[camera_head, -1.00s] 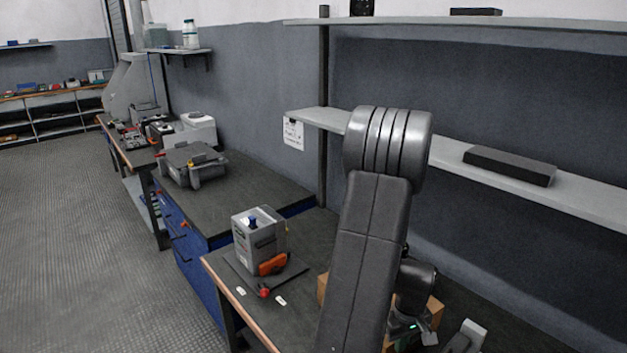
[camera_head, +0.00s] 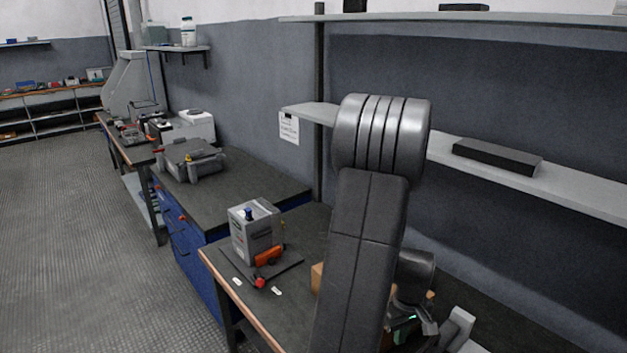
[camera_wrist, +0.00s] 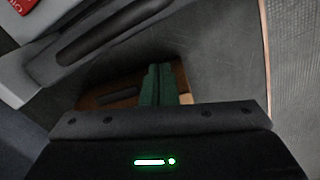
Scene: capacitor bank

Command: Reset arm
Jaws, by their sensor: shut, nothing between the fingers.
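My gripper (camera_wrist: 157,85) shows in the wrist view with its two dark green fingers together, shut and empty. It points over a brown box (camera_wrist: 95,95) with a dark slot; I cannot tell whether it touches it. In the head view my raised arm fills the middle right, and its upper link hides much of the bench behind it. The wrist end hangs low behind that link, with a small green light showing, and the fingertips are not clear there.
A grey capacitor unit (camera_head: 256,232) with a blue knob and an orange part stands on a dark mat on the near bench (camera_head: 305,232). A grey case (camera_head: 190,160) lies on the blue-drawer bench. Wall shelves (camera_head: 575,190) run behind my arm. The floor at left (camera_head: 85,220) is clear.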

